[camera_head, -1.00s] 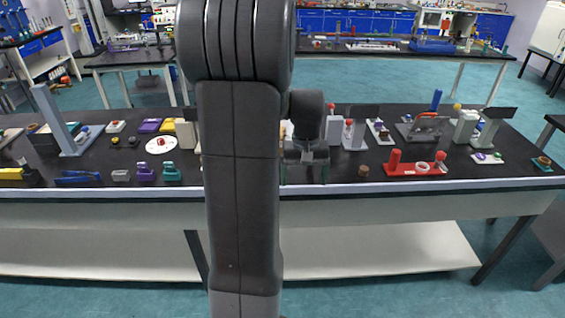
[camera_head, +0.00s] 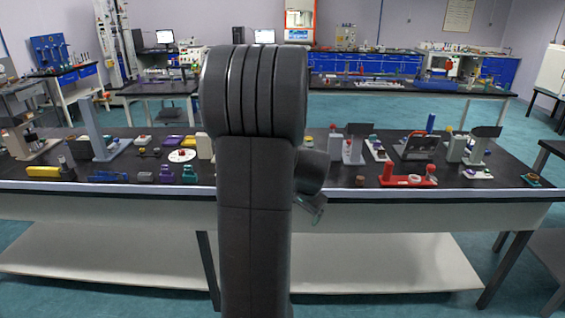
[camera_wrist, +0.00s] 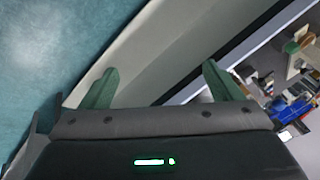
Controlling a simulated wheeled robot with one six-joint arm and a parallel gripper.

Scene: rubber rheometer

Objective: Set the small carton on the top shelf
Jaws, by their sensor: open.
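My gripper (camera_wrist: 160,88) shows in the wrist view with its two green fingers spread apart and nothing between them. It faces the side of the bench and the floor at a tilt. In the head view my gripper (camera_head: 318,212) is mostly behind my arm, low in front of the bench's front edge. I cannot make out a small carton in either view. No top shelf can be told for sure; a pale lower shelf (camera_head: 385,262) runs under the bench.
The black bench top (camera_head: 345,200) holds many small devices. A red fixture (camera_head: 408,181) stands right of my arm, and a yellow block (camera_head: 43,171) and blue tool (camera_head: 108,177) lie at left. A second bench (camera_head: 400,88) stands behind. Floor in front looks clear.

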